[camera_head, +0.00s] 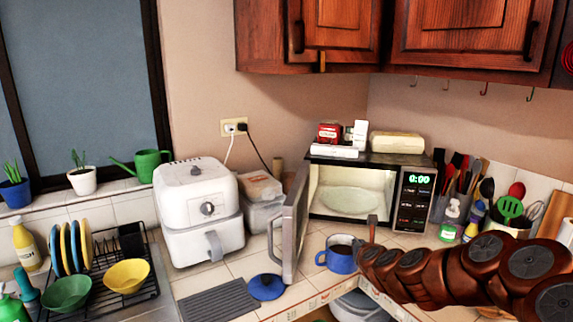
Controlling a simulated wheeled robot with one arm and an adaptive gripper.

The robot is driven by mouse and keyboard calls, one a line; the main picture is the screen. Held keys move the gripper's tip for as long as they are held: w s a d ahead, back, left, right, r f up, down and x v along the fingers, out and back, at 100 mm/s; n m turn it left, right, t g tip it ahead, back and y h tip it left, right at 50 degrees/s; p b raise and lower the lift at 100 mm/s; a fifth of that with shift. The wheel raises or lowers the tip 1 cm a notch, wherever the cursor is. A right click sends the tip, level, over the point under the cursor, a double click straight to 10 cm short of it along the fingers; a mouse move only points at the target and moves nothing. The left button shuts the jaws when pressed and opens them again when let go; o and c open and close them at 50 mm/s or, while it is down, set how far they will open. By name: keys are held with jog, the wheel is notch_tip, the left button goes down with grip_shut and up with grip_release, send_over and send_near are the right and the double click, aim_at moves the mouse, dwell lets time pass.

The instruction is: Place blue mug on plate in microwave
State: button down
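The blue mug (341,262) stands upright on the tiled counter in front of the microwave (415,208), with something dark inside it. The microwave door (290,232) is swung open to the left. A pale round plate (345,202) lies inside the microwave, and nothing shows on it. My brown arm reaches in from the right. My gripper (371,232) is just right of the mug, close to its rim. Its fingers are small and partly hidden, so I cannot tell whether they are open or touch the mug.
A blue lid (266,287) and grey mat (217,300) lie left of the mug. A white air fryer (200,212) stands left of the door. Utensil holders (453,208) and a green-labelled jar (447,232) stand right of the microwave. The counter's front edge is close to the mug.

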aim_at(351, 273)
jog(key=s+f, duration=0.1)
jog(key=f, duration=0.1)
jog(key=s+f, duration=0.1)
jog(key=f, duration=0.1)
jog(key=shift+s+a, duration=0.1)
jog(key=shift+a, duration=0.1)
jog(key=shift+s+a+f, duration=0.9)
jog(key=shift+s+a, duration=0.4)
jog(key=shift+a, duration=0.1)
dwell(0.6)
